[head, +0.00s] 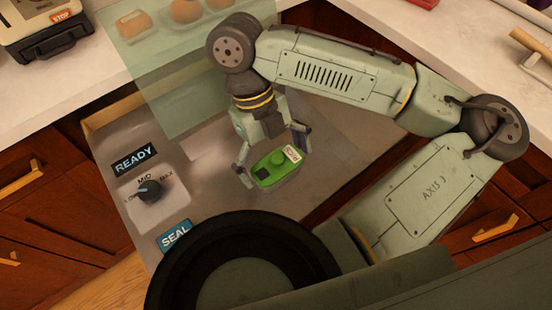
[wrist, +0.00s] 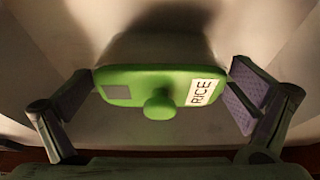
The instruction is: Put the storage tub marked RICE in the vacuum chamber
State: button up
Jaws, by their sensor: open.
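The RICE tub has a green lid (head: 279,168) with a round knob and a white label. It appears to stand within the grey metal recess of the vacuum chamber (head: 335,128), the open drawer-like unit in the head view. I cannot tell exactly whether its base touches the floor. My gripper (head: 273,165) is open, with a finger on each side of the tub. In the wrist view, the green lid (wrist: 158,85) with its RICE label (wrist: 202,92) sits between the parted fingers of my gripper (wrist: 160,100), with small or no visible gaps at its ends.
A clear greenish cover (head: 180,85) stands raised behind my gripper. The chamber's front panel has a READY display (head: 134,159), a dial (head: 149,190) and a SEAL button (head: 174,236). A device with a STOP button (head: 50,30) is top left.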

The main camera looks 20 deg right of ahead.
jog(key=p+v, duration=0.1)
jog(key=v, duration=1.1)
jog(key=shift+r, duration=0.15)
jog(key=shift+a, duration=0.1)
